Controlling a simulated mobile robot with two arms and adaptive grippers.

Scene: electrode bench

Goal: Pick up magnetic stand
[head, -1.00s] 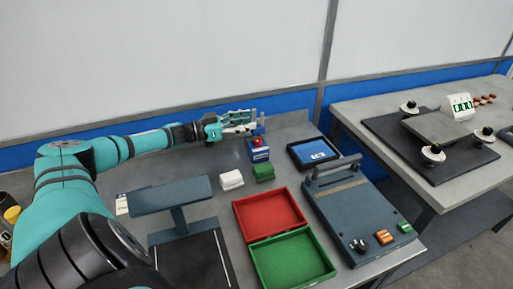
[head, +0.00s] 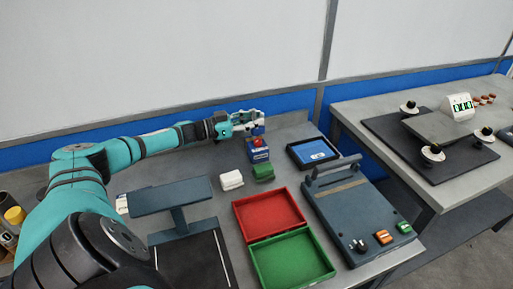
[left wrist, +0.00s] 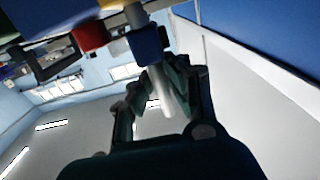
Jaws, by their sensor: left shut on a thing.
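The magnetic stand has a blue base block (head: 258,152) with a red knob (head: 257,141) on top, at the back of the near bench. Its silver post (left wrist: 162,90) and a small blue block on the post (left wrist: 147,44) show in the left wrist view. My left gripper (head: 249,122) reaches in from the left at post height and is shut on the post. Its dark fingers (left wrist: 168,88) stand around the post in the left wrist view. Whether the base touches the bench is hard to tell. My right gripper is not in view.
A green block (head: 264,172) stands just in front of the stand, and a white block (head: 231,180) is to its left. Red (head: 287,229) and green (head: 323,275) trays and a dark grey device (head: 350,215) are nearer.

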